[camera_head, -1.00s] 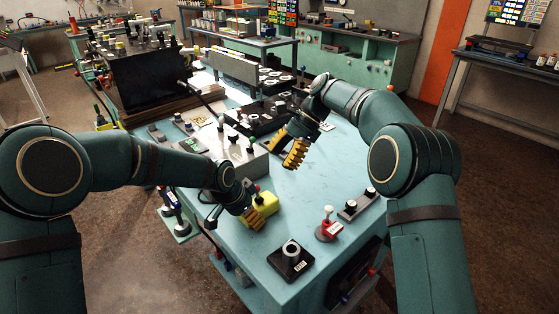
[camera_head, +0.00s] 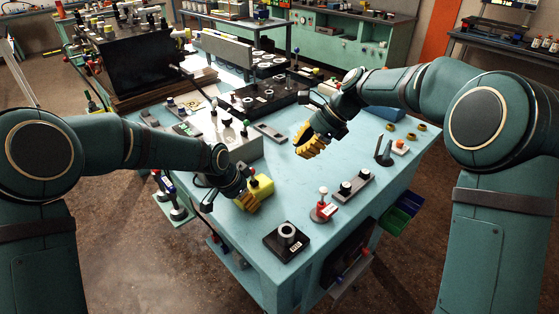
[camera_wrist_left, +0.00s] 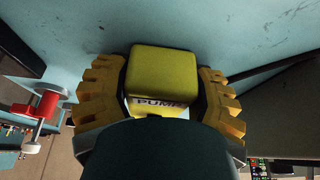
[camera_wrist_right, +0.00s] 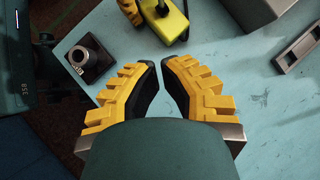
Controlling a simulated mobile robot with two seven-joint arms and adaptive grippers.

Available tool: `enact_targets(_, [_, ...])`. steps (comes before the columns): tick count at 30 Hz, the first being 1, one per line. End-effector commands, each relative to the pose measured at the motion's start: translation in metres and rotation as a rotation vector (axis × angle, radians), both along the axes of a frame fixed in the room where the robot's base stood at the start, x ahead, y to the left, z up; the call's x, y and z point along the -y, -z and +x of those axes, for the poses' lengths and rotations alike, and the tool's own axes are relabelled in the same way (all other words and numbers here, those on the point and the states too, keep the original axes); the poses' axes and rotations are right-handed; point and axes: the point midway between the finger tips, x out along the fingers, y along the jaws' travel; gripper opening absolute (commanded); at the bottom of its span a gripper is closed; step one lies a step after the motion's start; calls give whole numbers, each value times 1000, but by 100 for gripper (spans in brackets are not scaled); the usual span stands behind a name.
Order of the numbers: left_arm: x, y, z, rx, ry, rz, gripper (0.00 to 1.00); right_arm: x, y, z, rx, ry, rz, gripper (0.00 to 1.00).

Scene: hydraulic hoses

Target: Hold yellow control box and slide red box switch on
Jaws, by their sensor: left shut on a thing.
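The yellow control box (camera_head: 263,185) lies near the left front edge of the blue table. My left gripper (camera_head: 248,198) is shut on it; in the left wrist view the box (camera_wrist_left: 162,75), with a "PUMP" label, sits between both yellow fingers. My right gripper (camera_head: 312,142) is above the middle of the table, up and left of the red box. In the right wrist view its fingers (camera_wrist_right: 162,62) are partly apart with nothing between them.
A black block with a grey ring (camera_head: 287,236) stands at the front corner. A grey two-knob box (camera_head: 352,186) lies right of the red box. A grey panel (camera_head: 235,145) with knobs stands behind the yellow box. The middle table top is mostly clear.

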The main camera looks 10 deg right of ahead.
Motion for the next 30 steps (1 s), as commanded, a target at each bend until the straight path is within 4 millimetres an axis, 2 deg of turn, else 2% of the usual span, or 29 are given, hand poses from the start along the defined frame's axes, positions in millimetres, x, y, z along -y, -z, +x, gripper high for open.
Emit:
enact_targets(15, [0, 0, 0, 1, 0, -1, 18, -59, 74, 2, -3, -4, 1, 0])
enact_targets(21, [0, 0, 0, 1, 0, -1, 18, -86, 77, 1, -1, -6, 1, 0])
enact_targets(30, [0, 0, 0, 1, 0, -1, 18, -98, 78, 1, 0, -2, 0, 0])
